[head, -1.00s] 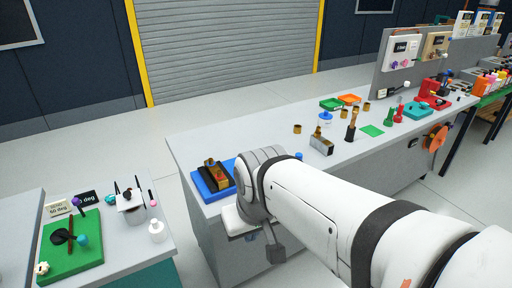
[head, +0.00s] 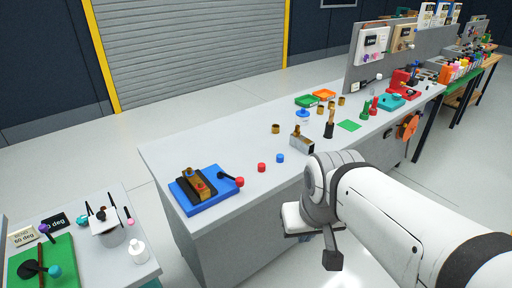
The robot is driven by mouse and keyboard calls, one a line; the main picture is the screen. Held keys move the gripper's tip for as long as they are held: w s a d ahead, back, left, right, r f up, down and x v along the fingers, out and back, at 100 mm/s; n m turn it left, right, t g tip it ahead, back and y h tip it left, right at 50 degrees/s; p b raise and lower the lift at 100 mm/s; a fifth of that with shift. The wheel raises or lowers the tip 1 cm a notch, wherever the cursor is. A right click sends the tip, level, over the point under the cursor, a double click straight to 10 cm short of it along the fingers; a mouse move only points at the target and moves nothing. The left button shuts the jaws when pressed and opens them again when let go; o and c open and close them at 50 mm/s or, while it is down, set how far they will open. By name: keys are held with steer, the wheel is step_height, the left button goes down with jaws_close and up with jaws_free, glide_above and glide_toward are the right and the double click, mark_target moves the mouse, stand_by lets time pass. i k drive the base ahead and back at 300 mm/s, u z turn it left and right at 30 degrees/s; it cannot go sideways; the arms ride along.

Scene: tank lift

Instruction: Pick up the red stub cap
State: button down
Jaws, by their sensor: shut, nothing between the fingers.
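A small red cap (head: 262,167) stands upright on the grey bench (head: 215,145), between a blue fixture and a small blue cap (head: 280,158). It looks like the red stub cap. Nothing touches it. My white arm comes in from the lower right, and its bent joint is at the bench's front edge, to the right of the red cap. I cannot make out my gripper's fingers in this view.
The blue fixture (head: 186,203) with a brown block and a red-knobbed black lever stands to the left. A metal block (head: 299,143) and brass cylinders (head: 276,128) stand behind and to the right. A side table (head: 85,223) is at the lower left.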

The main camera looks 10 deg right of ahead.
mark_target(261, 166)
steer(key=u, duration=0.05)
steer(key=i, duration=1)
steer(key=u, duration=1.9)
steer(key=k, duration=1.15)
steer(key=z, duration=1.5)
steer(key=i, duration=0.15)
steer(key=u, duration=0.05)
